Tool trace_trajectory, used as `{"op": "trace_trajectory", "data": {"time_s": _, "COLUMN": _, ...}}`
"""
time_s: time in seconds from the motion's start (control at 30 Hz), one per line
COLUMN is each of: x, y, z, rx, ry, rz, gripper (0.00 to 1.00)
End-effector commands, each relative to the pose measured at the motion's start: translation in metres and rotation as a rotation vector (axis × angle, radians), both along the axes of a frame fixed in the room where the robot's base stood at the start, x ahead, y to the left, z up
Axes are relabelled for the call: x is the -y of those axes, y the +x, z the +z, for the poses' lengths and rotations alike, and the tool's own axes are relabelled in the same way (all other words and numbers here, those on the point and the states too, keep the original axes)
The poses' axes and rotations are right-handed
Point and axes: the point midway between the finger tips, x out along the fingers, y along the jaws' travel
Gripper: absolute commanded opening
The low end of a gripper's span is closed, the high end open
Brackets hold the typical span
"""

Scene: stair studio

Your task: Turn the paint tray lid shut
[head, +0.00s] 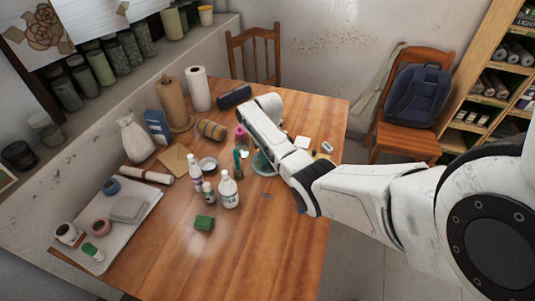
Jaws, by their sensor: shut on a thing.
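A teal round-edged thing (261,169), which looks like the paint tray, lies on the wooden table, largely hidden behind my arm. A narrow dark teal piece (238,163) stands upright at its left and looks like the raised lid. My gripper (246,154) is mostly hidden by my forearm; only a small pale part shows beside the upright piece. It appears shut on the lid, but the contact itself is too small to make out.
A pink-topped bottle (241,137) stands close behind the lid. Paper rolls (198,89) stand at the back. The table's front right is clear.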

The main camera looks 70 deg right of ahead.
Motion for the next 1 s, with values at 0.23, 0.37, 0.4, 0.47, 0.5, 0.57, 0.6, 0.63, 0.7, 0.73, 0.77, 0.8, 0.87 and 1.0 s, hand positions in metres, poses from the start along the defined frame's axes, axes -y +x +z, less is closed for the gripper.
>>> {"op": "trace_trajectory", "data": {"time_s": 0.23, "x": 0.0005, "y": 0.0019, "z": 0.0014, "rx": 0.004, "ry": -0.002, "rz": 0.046, "gripper": 0.03}}
{"op": "trace_trajectory", "data": {"time_s": 0.37, "x": 0.0006, "y": 0.0018, "z": 0.0014, "rx": 0.005, "ry": -0.003, "rz": 0.050, "gripper": 0.03}}
{"op": "trace_trajectory", "data": {"time_s": 0.4, "x": 0.0006, "y": 0.0019, "z": 0.0014, "rx": 0.005, "ry": -0.003, "rz": 0.050, "gripper": 0.03}}
{"op": "trace_trajectory", "data": {"time_s": 0.47, "x": 0.0006, "y": 0.0019, "z": 0.0014, "rx": 0.005, "ry": -0.003, "rz": 0.050, "gripper": 0.03}}
{"op": "trace_trajectory", "data": {"time_s": 0.5, "x": 0.0006, "y": 0.0020, "z": 0.0014, "rx": 0.005, "ry": -0.003, "rz": 0.050, "gripper": 0.03}}
{"op": "trace_trajectory", "data": {"time_s": 0.57, "x": 0.0006, "y": 0.0020, "z": 0.0015, "rx": 0.005, "ry": -0.003, "rz": 0.049, "gripper": 0.03}}
{"op": "trace_trajectory", "data": {"time_s": 0.6, "x": 0.0006, "y": 0.0020, "z": 0.0015, "rx": 0.005, "ry": -0.003, "rz": 0.049, "gripper": 0.03}}
{"op": "trace_trajectory", "data": {"time_s": 0.63, "x": 0.0006, "y": 0.0020, "z": 0.0015, "rx": 0.005, "ry": -0.003, "rz": 0.049, "gripper": 0.03}}
{"op": "trace_trajectory", "data": {"time_s": 0.7, "x": 0.0005, "y": 0.0020, "z": 0.0014, "rx": 0.005, "ry": -0.003, "rz": 0.049, "gripper": 0.40}}
{"op": "trace_trajectory", "data": {"time_s": 0.73, "x": 0.0005, "y": 0.0019, "z": 0.0014, "rx": 0.004, "ry": -0.002, "rz": 0.049, "gripper": 0.43}}
{"op": "trace_trajectory", "data": {"time_s": 0.77, "x": 0.0004, "y": 0.0017, "z": 0.0012, "rx": 0.004, "ry": -0.002, "rz": 0.049, "gripper": 0.46}}
{"op": "trace_trajectory", "data": {"time_s": 0.8, "x": 0.0004, "y": 0.0015, "z": 0.0011, "rx": 0.004, "ry": -0.001, "rz": 0.049, "gripper": 0.50}}
{"op": "trace_trajectory", "data": {"time_s": 0.87, "x": 0.0004, "y": 0.0012, "z": 0.0009, "rx": 0.003, "ry": -0.001, "rz": 0.048, "gripper": 0.55}}
{"op": "trace_trajectory", "data": {"time_s": 1.0, "x": 0.0002, "y": 0.0009, "z": 0.0005, "rx": 0.002, "ry": -0.001, "rz": 0.048, "gripper": 0.59}}
